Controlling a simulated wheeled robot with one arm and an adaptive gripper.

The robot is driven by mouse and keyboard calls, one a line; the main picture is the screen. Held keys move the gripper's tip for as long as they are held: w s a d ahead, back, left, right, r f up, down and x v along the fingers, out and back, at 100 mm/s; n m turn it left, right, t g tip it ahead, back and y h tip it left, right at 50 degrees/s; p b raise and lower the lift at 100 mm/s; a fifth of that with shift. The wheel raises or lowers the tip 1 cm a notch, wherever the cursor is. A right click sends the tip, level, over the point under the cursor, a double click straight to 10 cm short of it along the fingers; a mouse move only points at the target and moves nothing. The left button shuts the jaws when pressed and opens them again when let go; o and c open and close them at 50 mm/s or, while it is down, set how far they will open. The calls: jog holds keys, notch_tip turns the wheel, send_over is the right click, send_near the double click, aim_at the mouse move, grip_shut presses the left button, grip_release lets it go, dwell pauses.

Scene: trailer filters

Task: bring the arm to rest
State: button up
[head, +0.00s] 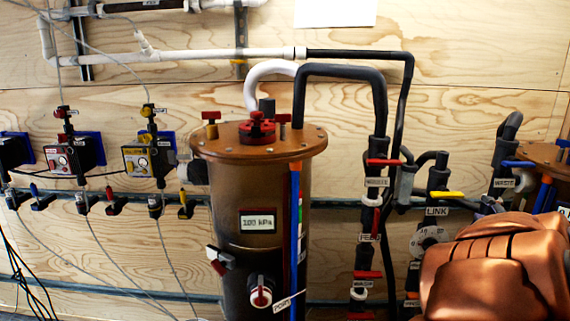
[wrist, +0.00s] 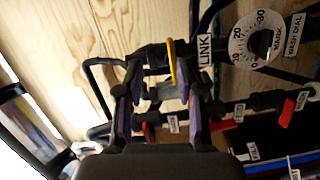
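My gripper (wrist: 160,92) shows in the wrist view with its two dark, purple-padded fingers apart. It is open, with nothing held between the fingers. Beyond the fingertips are black pipes and a yellow valve handle (wrist: 171,62) beside the LINK label (wrist: 205,50). The distance from the fingertips to the handle is hard to judge. In the head view the same yellow handle (head: 447,195) sits above the LINK label (head: 437,211). My copper-coloured arm covers the lower right there, and the gripper itself is out of sight.
A brown filter tank (head: 228,200) with a pressure display stands in the middle. Pipes with red valve handles (head: 384,162) run right of it. A white dial (head: 430,242) is close to my arm, and also shows in the wrist view (wrist: 257,38). Small pumps (head: 75,155) line the plywood wall at left.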

jog(key=s+a+f+m+g+y+p, duration=0.1)
jog(key=s+a+f+m+g+p, duration=0.2)
jog(key=s+a+g, duration=0.3)
jog(key=s+a+f+m+g+y+p, duration=0.2)
jog(key=s+a+m+g, duration=0.3)
jog(key=s+a, duration=0.9)
jog(key=s+a+f+m+g+y+p, duration=0.2)
jog(key=s+a+g, duration=0.5)
jog(key=s, duration=0.8)
jog(key=a+f+m+p, duration=0.1)
jog(key=a+m+p, duration=0.1)
jog(key=a, duration=0.1)
jog(key=shift+f+m, duration=0.4)
